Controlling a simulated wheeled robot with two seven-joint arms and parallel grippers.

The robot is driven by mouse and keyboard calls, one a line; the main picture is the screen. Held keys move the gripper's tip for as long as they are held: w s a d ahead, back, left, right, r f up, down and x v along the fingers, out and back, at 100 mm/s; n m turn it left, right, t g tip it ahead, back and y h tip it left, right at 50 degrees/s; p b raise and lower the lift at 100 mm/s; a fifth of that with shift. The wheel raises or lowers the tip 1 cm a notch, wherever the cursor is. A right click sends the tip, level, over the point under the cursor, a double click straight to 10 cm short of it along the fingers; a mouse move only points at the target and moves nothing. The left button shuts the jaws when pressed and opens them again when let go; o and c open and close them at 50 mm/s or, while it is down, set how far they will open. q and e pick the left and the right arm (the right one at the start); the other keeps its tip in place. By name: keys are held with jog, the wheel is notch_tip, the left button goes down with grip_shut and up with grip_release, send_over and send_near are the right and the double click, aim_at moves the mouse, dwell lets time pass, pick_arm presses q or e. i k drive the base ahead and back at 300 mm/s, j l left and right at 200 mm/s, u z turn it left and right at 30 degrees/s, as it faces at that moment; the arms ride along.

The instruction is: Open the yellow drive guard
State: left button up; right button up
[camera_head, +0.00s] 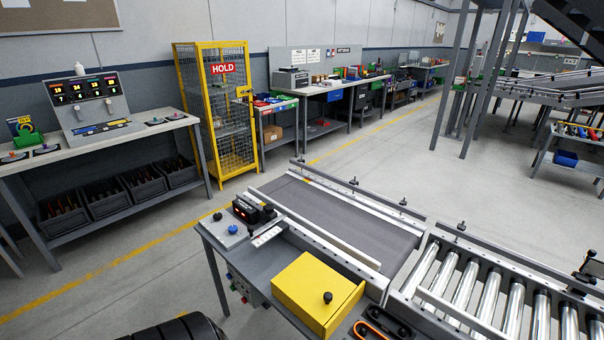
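The yellow drive guard (305,283) is a box-shaped cover on the grey side panel beside the conveyor, at the lower middle of the head view. Its top lies flat and it looks closed. A black round knob (327,297) stands on its top near the front right corner. What is under the guard is hidden. Neither of my grippers shows in this view.
The grey belt conveyor (335,215) runs behind the guard, with metal rollers (490,295) to the right. A small black display box (245,211), a blue button (232,229) and an orange handle-like item (372,331) are near the guard. Open floor lies left.

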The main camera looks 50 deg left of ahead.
aim_at(312, 291)
jog(key=u, duration=1.5)
jog(key=k+l+z, duration=0.25)
jog(key=l, duration=0.3)
